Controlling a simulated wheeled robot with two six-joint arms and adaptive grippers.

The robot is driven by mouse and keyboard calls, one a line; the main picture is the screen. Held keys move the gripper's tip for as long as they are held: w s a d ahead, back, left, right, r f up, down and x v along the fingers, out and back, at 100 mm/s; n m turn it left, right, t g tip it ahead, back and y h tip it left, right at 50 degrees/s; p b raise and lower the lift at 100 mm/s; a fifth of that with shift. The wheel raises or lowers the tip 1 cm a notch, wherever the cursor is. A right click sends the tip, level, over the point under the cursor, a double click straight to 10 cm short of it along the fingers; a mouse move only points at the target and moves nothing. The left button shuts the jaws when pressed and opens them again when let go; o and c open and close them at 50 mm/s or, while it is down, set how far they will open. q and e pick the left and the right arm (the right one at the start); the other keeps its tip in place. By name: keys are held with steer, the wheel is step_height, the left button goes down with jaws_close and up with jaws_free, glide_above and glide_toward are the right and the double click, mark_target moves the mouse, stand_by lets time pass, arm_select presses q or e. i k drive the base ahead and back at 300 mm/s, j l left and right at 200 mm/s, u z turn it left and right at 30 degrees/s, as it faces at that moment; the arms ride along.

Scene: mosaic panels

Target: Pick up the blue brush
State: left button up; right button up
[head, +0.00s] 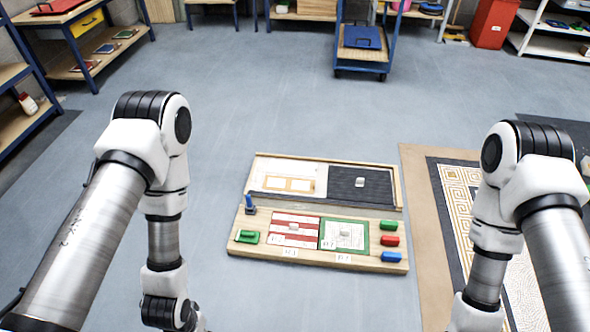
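A wooden board (318,268) lies on the floor ahead, with mosaic panels on it. An upright blue piece (249,203) stands at its left end on a dark base. A small blue block-like piece (391,257) lies at its front right corner, below a red one (390,241) and a green one (388,225). I cannot tell from this view which blue piece is the brush. Both my arms reach down on either side of the board, apart from it. Both grippers are below the picture's bottom edge.
A green tool-like piece (246,237) lies at the board's front left. A red-striped panel (294,229) and a green-framed panel (344,235) sit in the middle. A patterned mat (460,192) lies to the right. A blue cart (362,68) stands behind; the floor between is clear.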

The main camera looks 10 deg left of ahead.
mark_target(250, 208)
steer(key=u, duration=0.65)
steer(key=i+l+u, duration=0.1)
steer(key=u, duration=0.4)
steer(key=i+l+u, duration=0.2)
steer(key=u, duration=0.3)
steer(key=i+l, duration=0.2)
steer(key=i+l+u, duration=0.15)
steer(key=l, duration=0.25)
steer(key=i+l, duration=0.15)
steer(key=l, duration=0.2)
steer(key=i+l+u, duration=0.2)
steer(key=i+l, duration=0.15)
steer(key=l, duration=0.3)
